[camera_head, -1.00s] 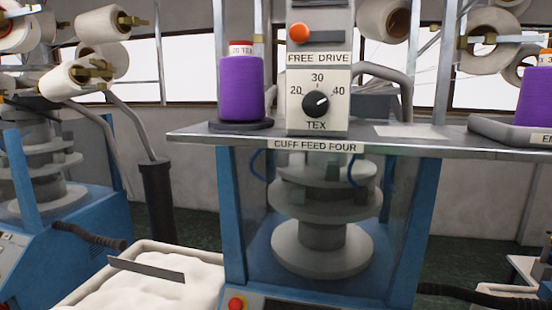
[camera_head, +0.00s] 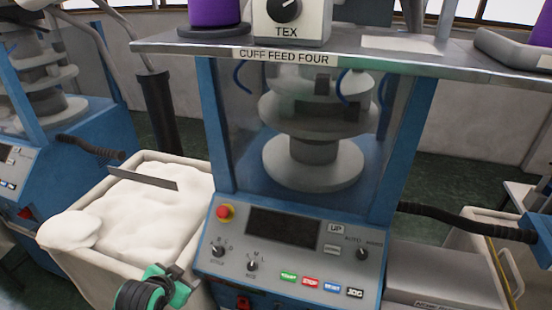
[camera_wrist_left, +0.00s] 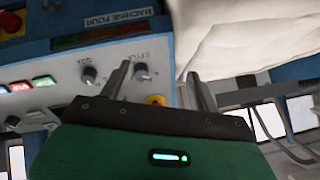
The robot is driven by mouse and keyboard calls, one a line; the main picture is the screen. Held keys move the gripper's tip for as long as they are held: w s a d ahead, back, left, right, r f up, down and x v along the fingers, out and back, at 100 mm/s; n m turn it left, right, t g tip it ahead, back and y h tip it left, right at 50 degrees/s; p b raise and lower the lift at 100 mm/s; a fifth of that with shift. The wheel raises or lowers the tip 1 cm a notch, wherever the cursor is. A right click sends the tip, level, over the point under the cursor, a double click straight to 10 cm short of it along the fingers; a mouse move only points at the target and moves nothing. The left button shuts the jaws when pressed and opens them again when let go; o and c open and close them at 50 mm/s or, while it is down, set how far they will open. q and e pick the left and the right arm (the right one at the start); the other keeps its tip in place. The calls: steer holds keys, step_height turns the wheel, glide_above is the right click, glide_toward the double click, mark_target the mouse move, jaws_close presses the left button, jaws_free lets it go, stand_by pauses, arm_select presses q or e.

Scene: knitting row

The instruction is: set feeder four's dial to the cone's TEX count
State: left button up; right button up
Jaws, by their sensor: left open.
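Feeder four's TEX dial (camera_head: 284,10) is a black knob on a white panel at the top edge of the head view. Its white pointer leans to the upper right; its scale numbers are cut off. The purple cone (camera_head: 214,12) stands left of it, its top and label out of view. The shelf edge (camera_head: 160,45) below reads CUFF FEED FOUR. My left gripper (camera_head: 165,284), green and black, is low at the bottom, far below the dial. In the left wrist view its fingers (camera_wrist_left: 160,85) are apart with nothing between them. My right gripper is not in view.
Below the shelf is a blue machine with a control panel (camera_head: 290,240) carrying knobs, coloured buttons and a red stop button (camera_head: 224,212). A bin (camera_head: 190,205) of white fabric stands at its left.

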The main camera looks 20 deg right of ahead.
arm_select(q)
steer(key=w+d+r+m+t+h, duration=0.15)
steer(key=d+r+m, duration=0.25)
steer(key=r, duration=0.9)
steer(key=d+r+m+t+h, duration=0.15)
steer(key=d+r+m, duration=0.35)
steer(key=r, duration=0.7)
steer(key=d+r+m+h, duration=0.2)
steer(key=d+r+m, duration=0.2)
steer(key=r, duration=0.9)
steer(key=m+t+p, duration=0.4)
steer(key=m+p, duration=0.5)
steer(key=m, duration=1.1)
glide_toward(282, 6)
steer(key=x, duration=0.8)
steer(key=shift+r, duration=0.15)
steer(key=shift+w+d, duration=0.3)
steer(key=shift+w, duration=0.25)
steer(key=shift+c, duration=0.2)
